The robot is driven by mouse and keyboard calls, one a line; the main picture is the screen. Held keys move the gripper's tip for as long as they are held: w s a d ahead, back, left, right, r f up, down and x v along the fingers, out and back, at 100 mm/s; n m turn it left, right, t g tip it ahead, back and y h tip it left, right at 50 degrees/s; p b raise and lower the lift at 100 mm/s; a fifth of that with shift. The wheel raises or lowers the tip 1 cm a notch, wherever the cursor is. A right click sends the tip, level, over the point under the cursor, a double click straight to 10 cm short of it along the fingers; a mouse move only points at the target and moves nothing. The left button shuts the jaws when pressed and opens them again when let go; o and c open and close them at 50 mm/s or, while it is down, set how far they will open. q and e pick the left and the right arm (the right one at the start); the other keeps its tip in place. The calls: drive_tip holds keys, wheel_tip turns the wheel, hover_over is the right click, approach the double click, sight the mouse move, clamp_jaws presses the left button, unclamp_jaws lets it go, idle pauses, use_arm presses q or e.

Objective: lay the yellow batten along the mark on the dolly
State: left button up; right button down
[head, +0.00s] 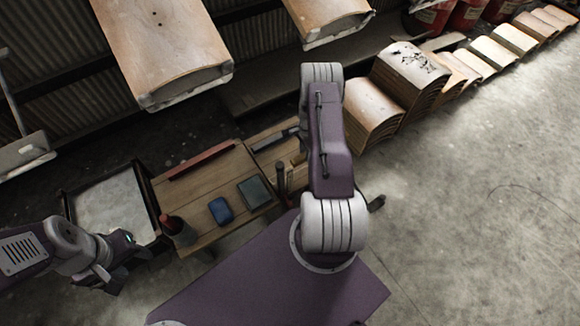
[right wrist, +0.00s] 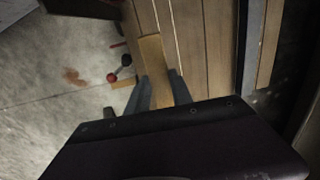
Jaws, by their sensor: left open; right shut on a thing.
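The yellow batten (right wrist: 152,55) shows in the right wrist view as a plain yellowish-brown strip. It runs between the two dark fingers of my right gripper (right wrist: 158,84), which is shut on it. It lies over or just above a slatted wooden surface (right wrist: 205,50), seemingly the dolly; I cannot tell whether they touch. In the head view my right arm covers most of this spot, and part of the wooden dolly top (head: 268,158) shows left of the arm. I cannot make out the mark. My left gripper (head: 126,272) is open and empty at the lower left.
A wooden table (head: 235,172) left of the dolly holds a red bar (head: 203,160), a blue box (head: 221,210), a grey-green box (head: 255,192) and a dark red cylinder (head: 174,226). A pale-bottomed tray (head: 150,195) stands further left. Curved wooden panels hang above. The floor at right is clear.

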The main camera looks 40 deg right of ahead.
drive_tip(key=w+a+f+b, duration=0.1)
drive_tip(key=a, duration=0.1)
drive_tip(key=w+a+f+b, duration=0.1)
drive_tip(key=a+f, duration=0.1)
drive_tip(key=w+a+f+b, duration=0.1)
drive_tip(key=a+f, duration=0.1)
drive_tip(key=a, duration=0.1)
drive_tip(key=shift+w+a+f+b, duration=0.1)
drive_tip(key=shift+w+f+b, duration=0.1)
drive_tip(key=shift+w+b, duration=0.1)
drive_tip(key=shift+w+a, duration=0.15)
drive_tip(key=shift+a, duration=0.1)
wheel_tip(320, 180, down, 4)
drive_tip(key=b, duration=0.3)
drive_tip(key=shift+f, duration=0.15)
drive_tip(key=shift+r, duration=0.2)
drive_tip(key=shift+f, duration=0.15)
drive_tip(key=c, duration=1.1)
unclamp_jaws()
drive_tip(key=shift+c, duration=0.2)
use_arm(q)
wheel_tip(320, 180, down, 8)
